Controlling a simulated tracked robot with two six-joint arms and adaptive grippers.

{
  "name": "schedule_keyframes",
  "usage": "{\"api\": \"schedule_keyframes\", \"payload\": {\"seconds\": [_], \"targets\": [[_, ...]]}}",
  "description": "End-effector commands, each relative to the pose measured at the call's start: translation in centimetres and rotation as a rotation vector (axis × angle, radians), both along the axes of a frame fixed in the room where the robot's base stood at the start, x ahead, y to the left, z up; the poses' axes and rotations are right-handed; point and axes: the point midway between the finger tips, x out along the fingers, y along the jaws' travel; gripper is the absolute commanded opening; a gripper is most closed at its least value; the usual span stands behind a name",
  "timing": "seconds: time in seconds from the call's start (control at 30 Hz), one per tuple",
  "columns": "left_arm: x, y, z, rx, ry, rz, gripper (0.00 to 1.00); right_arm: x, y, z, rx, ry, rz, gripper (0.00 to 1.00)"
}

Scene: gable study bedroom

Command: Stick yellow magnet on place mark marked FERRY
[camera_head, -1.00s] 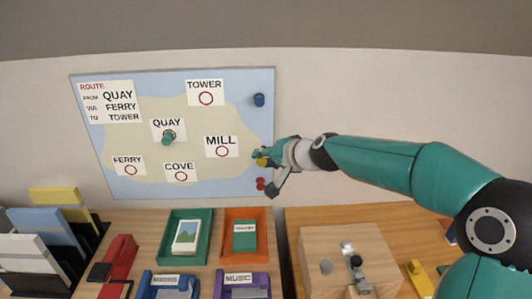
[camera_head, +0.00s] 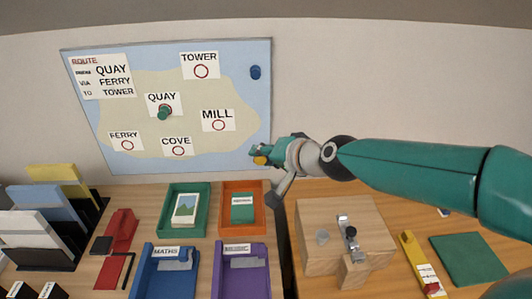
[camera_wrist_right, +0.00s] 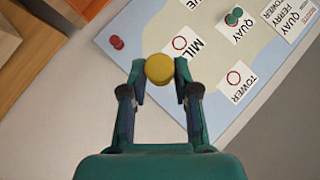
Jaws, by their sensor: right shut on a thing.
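The yellow magnet (camera_wrist_right: 160,68) is held between the fingertips of my right gripper (camera_wrist_right: 160,78), which is shut on it. In the head view the right gripper (camera_head: 268,155) is at the right edge of the map board (camera_head: 252,110), with the yellow magnet (camera_head: 260,160) showing at its tip. The FERRY card (camera_head: 125,136) with its red ring (camera_head: 127,146) is at the board's lower left, and its ring is empty. A green magnet (camera_head: 164,113) sits on the QUAY mark. My left gripper is not in view.
A blue magnet (camera_head: 255,72) is at the board's upper right. A red magnet (camera_wrist_right: 117,42) shows in the wrist view. COVE (camera_head: 176,141), MILL (camera_head: 217,115) and TOWER (camera_head: 199,58) cards hold empty rings. Trays and a wooden block (camera_head: 318,218) stand below.

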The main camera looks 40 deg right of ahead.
Motion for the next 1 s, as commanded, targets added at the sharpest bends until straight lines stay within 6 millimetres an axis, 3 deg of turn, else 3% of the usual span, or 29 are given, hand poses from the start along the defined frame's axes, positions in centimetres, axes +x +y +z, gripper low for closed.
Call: {"api": "schedule_keyframes", "payload": {"seconds": [0.33,1.0], "targets": [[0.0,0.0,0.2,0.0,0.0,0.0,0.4,-0.3,0.2,0.1,0.0,-0.001,0.0,0.12],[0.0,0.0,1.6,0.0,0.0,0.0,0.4,-3.1,1.9,0.2,0.0,-0.001,0.0,0.12]]}}
